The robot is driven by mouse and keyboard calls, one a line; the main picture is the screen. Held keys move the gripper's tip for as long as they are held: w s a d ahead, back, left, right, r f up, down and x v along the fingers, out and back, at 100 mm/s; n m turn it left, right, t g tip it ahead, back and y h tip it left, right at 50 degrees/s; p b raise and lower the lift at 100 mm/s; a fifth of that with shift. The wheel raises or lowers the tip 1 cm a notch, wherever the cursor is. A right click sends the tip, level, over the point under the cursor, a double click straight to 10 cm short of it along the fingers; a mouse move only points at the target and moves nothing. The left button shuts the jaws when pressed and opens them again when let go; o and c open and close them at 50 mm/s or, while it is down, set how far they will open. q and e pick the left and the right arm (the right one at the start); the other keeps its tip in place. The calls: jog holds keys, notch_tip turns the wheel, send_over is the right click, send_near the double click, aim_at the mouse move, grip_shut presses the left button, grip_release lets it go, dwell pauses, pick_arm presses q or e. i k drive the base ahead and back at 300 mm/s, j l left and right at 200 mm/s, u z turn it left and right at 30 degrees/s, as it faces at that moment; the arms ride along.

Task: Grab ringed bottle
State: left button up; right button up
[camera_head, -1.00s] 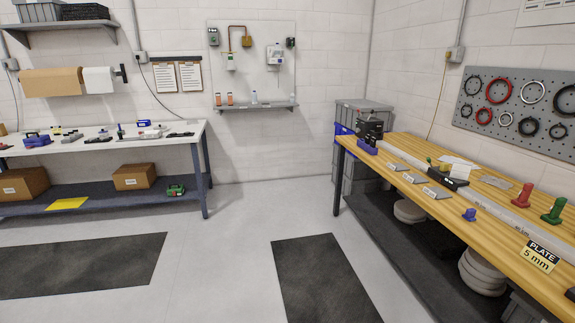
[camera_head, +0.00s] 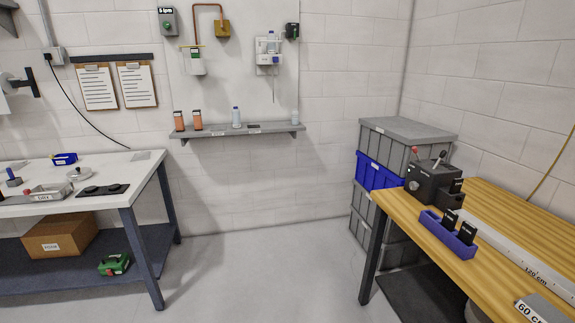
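A small pale bottle with a blue top (camera_head: 236,118) stands upright on the grey wall shelf (camera_head: 220,131). A small whitish container (camera_head: 295,117) stands near the shelf's right end. Another clear bottle (camera_head: 271,43) sits in a white wall unit (camera_head: 268,60) above the shelf. I cannot make out a ring on any of them at this size. Neither of my grippers is in view.
Two orange containers with dark tops (camera_head: 179,121) stand on the shelf's left. A white workbench (camera_head: 100,162) is at left, a wooden bench (camera_head: 495,207) at right. Stacked crates (camera_head: 405,131) stand in the corner. Open floor (camera_head: 265,265) lies between the benches.

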aim_at(295, 120)
jog(key=i, duration=1)
jog(key=i+j+z, duration=0.1)
jog(key=i, duration=0.85)
jog(key=i+l+u, duration=0.1)
jog(key=i+u, duration=0.2)
jog(key=i, duration=0.4)
